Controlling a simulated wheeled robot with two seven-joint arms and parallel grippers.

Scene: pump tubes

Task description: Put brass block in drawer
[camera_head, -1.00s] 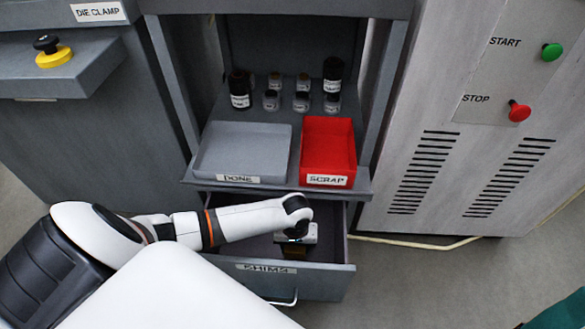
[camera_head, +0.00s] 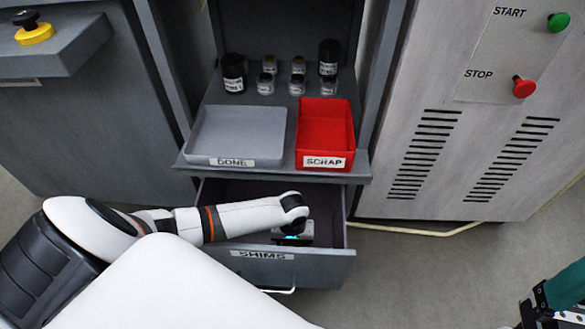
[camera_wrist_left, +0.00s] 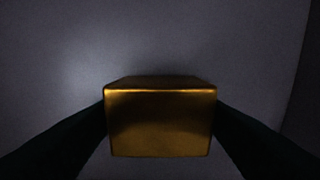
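The brass block (camera_wrist_left: 160,125) is a shiny golden box in the left wrist view, between the two dark fingers of my left gripper (camera_head: 295,238). Both fingers appear to touch its sides. Grey drawer surface lies behind it. In the head view my left gripper points down inside the open drawer labelled SHIMS (camera_head: 262,262). The drawer's front panel hides the block and fingertips there, so I cannot tell whether the block touches the drawer floor.
Above the drawer, a shelf holds a grey DONE tray (camera_head: 238,132), a red SCRAP bin (camera_head: 325,130) and several small bottles (camera_head: 297,84). A grey cabinet with START and STOP buttons (camera_head: 524,88) stands right. A teal and black object (camera_head: 562,292) shows at the lower right edge.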

